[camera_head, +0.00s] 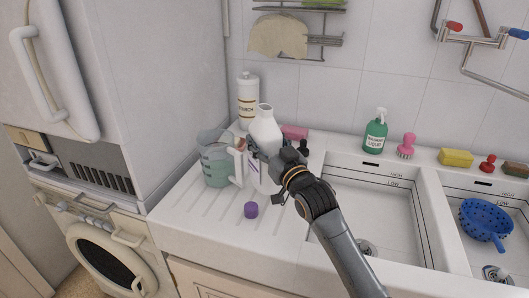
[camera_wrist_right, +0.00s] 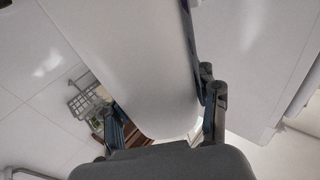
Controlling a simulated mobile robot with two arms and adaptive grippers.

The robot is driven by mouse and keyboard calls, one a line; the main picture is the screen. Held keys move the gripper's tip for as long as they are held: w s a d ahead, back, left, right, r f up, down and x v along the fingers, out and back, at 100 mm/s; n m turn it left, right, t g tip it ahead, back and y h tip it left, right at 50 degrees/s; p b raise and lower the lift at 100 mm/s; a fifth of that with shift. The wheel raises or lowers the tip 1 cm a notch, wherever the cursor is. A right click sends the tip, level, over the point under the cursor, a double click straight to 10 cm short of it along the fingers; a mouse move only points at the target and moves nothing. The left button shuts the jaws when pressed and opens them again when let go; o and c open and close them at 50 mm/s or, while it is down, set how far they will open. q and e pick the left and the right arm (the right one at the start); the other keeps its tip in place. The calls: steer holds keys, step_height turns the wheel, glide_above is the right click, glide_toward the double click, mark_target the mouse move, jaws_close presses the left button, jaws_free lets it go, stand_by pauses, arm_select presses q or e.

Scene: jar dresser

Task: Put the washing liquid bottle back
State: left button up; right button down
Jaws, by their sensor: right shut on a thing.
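My right gripper (camera_head: 270,158) is shut on a white bottle (camera_head: 265,128) above the drainboard beside the sink. The bottle is roughly upright, its neck has no cap, and purple print shows low on its side. My gripper hides part of it, and I cannot tell whether its base touches the drainboard. In the right wrist view the bottle (camera_wrist_right: 145,60) fills the space between the fingers of my right gripper (camera_wrist_right: 162,120). A purple cap (camera_head: 251,210) lies on the drainboard in front. My left gripper is not in view.
A measuring jug (camera_head: 216,165) with greenish liquid stands close left of the held bottle. A white "starch" bottle (camera_head: 248,100) stands behind. A green pump bottle (camera_head: 376,135), brush (camera_head: 406,146) and yellow sponge (camera_head: 456,158) line the back ledge. The drainboard's (camera_head: 190,212) front left is clear.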

steer(key=shift+w+a+f+p, duration=0.1)
steer(key=shift+w+f+p, duration=0.15)
steer(key=shift+f, duration=0.85)
steer(key=shift+w+f+p, duration=0.1)
steer(key=shift+w+f, duration=0.25)
steer(key=shift+f, duration=0.7)
steer(key=shift+f, duration=0.2)
steer(key=shift+c, duration=1.9)
jaws_free()
steer(key=shift+s+r, duration=0.1)
steer(key=b+v, duration=0.1)
steer(key=v, duration=1.1)
